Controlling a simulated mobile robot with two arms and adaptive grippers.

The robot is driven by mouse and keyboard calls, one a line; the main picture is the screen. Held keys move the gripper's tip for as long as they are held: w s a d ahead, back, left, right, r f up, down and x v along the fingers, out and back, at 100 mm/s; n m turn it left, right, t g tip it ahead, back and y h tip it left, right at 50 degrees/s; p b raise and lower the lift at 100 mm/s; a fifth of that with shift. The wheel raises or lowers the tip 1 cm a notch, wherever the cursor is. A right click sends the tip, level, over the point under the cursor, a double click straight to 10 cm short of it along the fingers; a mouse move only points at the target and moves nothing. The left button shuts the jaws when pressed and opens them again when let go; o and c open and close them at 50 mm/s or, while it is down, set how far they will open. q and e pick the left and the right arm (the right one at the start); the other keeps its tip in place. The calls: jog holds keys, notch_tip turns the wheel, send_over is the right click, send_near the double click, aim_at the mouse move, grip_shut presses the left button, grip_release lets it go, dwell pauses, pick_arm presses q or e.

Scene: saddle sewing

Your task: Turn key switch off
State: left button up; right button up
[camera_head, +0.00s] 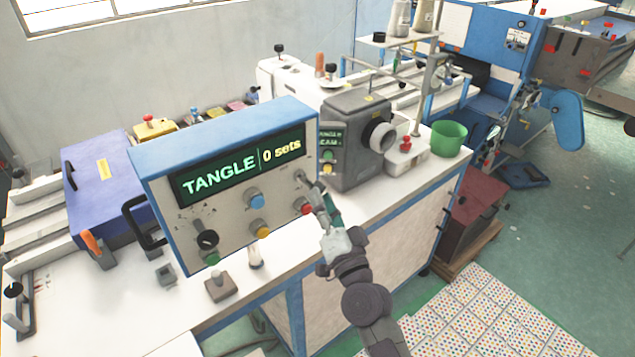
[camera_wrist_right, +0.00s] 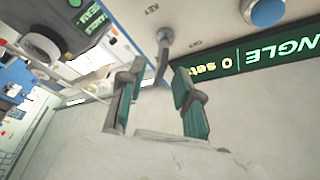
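The key switch (camera_wrist_right: 164,38) is a grey metal round piece with a narrow stem pointing down, on the pale panel beside the printed word KEY in the right wrist view. In the head view the key switch (camera_head: 300,178) is small, at the right side of the control box (camera_head: 222,225). My right gripper (camera_wrist_right: 158,78) is open, its green-padded fingers apart, with the stem's end near the gap between the fingertips. I cannot tell whether either finger touches it. In the head view my right gripper (camera_head: 321,200) is just in front of the panel. My left gripper is not in view.
The box display (camera_head: 240,168) reads "TANGLE 0 sets". A blue button (camera_head: 257,201) and a red button (camera_head: 304,207) are near the key. A grey machine (camera_head: 352,145) stands close on the right. A green cup (camera_head: 448,138) is at the table's right end.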

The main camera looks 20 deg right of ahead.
aim_at(309, 184)
jog(key=shift+p+x, duration=0.3)
jog(key=shift+x, duration=1.25)
grip_shut()
